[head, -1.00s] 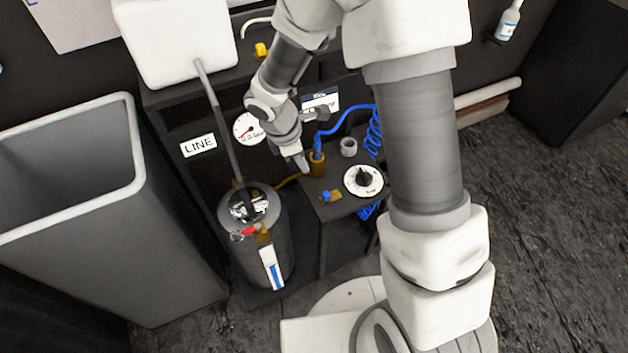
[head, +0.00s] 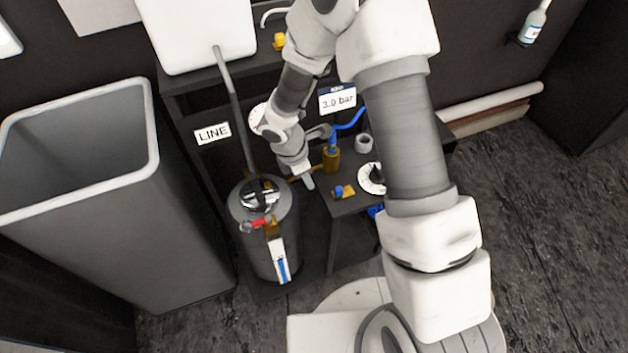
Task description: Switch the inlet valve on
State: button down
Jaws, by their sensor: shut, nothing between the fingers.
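No part is labelled as the inlet valve, and I cannot tell for certain which it is. A small brass valve with a blue handle (head: 339,191) sits on the low dark stand. A red lever (head: 259,223) is on the grey pressure tank (head: 263,255) to its left. A brass fitting (head: 331,158) with a blue hose stands upright on the stand's back left. My gripper (head: 308,182) is shut and empty, pointing down by the stand's left edge, between the tank and the blue handle. It appears apart from both.
A sign (head: 337,99) reads "3.0 bar"; another reads "LINE" (head: 212,133). A large grey bin (head: 100,215) stands left. Dark floor at right is clear.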

aim_at(340, 188)
jog(key=d+f, duration=0.1)
jog(key=f, duration=0.1)
jog(key=w+d+f+b, duration=0.1)
jog(key=d+f, duration=0.1)
jog(key=f, duration=0.1)
jog(key=d+f, duration=0.2)
jog(key=shift+w+f+b, duration=0.25)
jog(key=shift+f+b, duration=0.05)
jog(key=shift+b, duration=0.1)
jog(key=shift+w+d, duration=0.15)
jog(key=shift+d, duration=0.2)
jog(key=shift+w+d+p, duration=0.15)
jog(key=shift+w+d, duration=0.15)
jog(key=shift+d, duration=0.6)
jog(key=shift+w+d+p, duration=0.15)
jog(key=shift+w+d, duration=0.1)
jog(key=shift+d, duration=0.6)
jog(key=a, duration=0.3)
jog(key=s+a, duration=0.1)
jog(key=shift+s+a+r, duration=0.1)
jog(key=shift+a+r, duration=0.05)
jog(key=shift+r, duration=0.2)
jog(key=p+v, duration=0.2)
jog(key=v, duration=0.7)
